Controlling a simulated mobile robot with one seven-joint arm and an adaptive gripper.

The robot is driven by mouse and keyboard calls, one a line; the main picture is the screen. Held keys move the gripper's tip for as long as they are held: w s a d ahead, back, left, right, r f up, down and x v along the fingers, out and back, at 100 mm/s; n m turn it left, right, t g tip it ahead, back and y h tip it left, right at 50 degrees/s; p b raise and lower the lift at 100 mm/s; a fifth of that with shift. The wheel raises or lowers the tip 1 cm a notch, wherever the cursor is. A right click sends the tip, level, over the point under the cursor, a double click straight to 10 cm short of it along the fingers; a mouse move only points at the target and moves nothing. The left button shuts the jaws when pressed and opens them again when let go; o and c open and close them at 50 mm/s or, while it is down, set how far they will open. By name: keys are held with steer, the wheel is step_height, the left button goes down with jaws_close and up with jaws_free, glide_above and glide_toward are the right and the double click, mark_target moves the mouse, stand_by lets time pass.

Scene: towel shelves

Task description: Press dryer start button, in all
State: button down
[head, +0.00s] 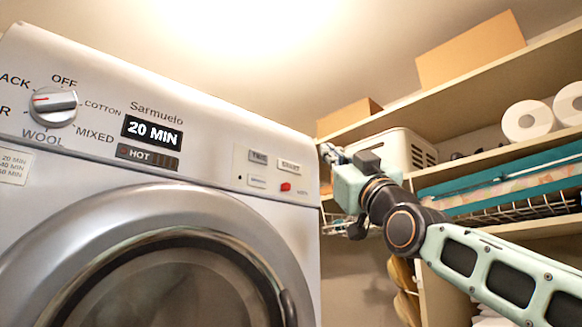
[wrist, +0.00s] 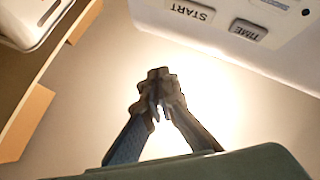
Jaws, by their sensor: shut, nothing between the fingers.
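The dryer (head: 215,115) fills the left of the head view; its display (head: 152,133) reads 20 MIN, with HOT below. The START button (head: 289,166) is a pale rectangle at the panel's right end, right of the TIME button (head: 258,156). In the wrist view the START button (wrist: 190,11) and TIME button (wrist: 248,29) appear upside down at the top. My gripper (head: 327,153) is just right of the dryer's edge in the head view. In the wrist view my gripper (wrist: 157,88) is shut and empty, its tips apart from the START button in the picture.
A dial (head: 53,106) and a small red button (head: 286,187) are on the panel. Shelves at right hold a white basket (head: 392,150), paper rolls (head: 528,121), cardboard boxes (head: 470,50) and a teal-edged wire basket (head: 500,185) close to my arm.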

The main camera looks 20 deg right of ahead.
mark_target(290, 167)
steer(key=shift+w+a+p, duration=0.5)
steer(key=shift+w+p, duration=0.1)
steer(key=shift+w, duration=0.7)
steer(key=shift+w+a+p, duration=0.45)
steer(key=shift+w+p, duration=0.15)
steer(key=shift+w, duration=0.7)
steer(key=shift+w+a+p, duration=0.5)
steer(key=shift+w+p, duration=0.1)
steer(key=shift+w, duration=0.7)
steer(key=shift+w, duration=0.1)
steer(key=shift+w+a+p, duration=0.15)
steer(key=shift+w+p, duration=0.15)
